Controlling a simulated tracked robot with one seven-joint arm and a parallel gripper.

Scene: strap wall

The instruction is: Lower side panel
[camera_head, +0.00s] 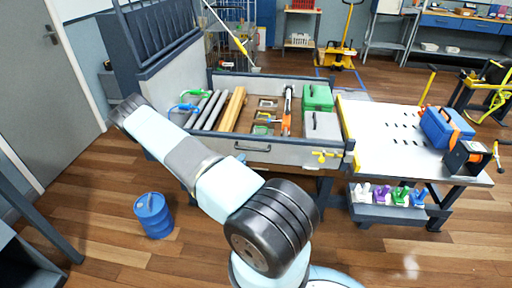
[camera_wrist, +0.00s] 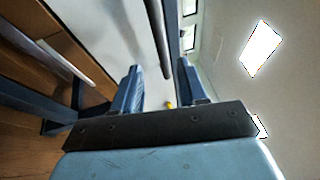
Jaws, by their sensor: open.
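The side panel (camera_head: 225,146) is the long grey front wall of the cart bed in the head view. It stands upright, with a dark handle (camera_head: 252,149) on its outer face. A yellow latch (camera_head: 324,156) sits near its right end. In the wrist view my gripper (camera_wrist: 159,66) is open, its two blue fingers apart with nothing held between them. In the head view my arm reaches up and left across the panel's left end and hides part of it. I cannot make out the fingers there. I cannot identify the panel in the wrist view.
The bed holds grey pipes (camera_head: 208,110), yellow beams (camera_head: 233,108) and a green case (camera_head: 318,98). A blue drum (camera_head: 153,215) stands on the floor at left. A white-topped table (camera_head: 385,150) adjoins the right. Floor in front is mostly clear.

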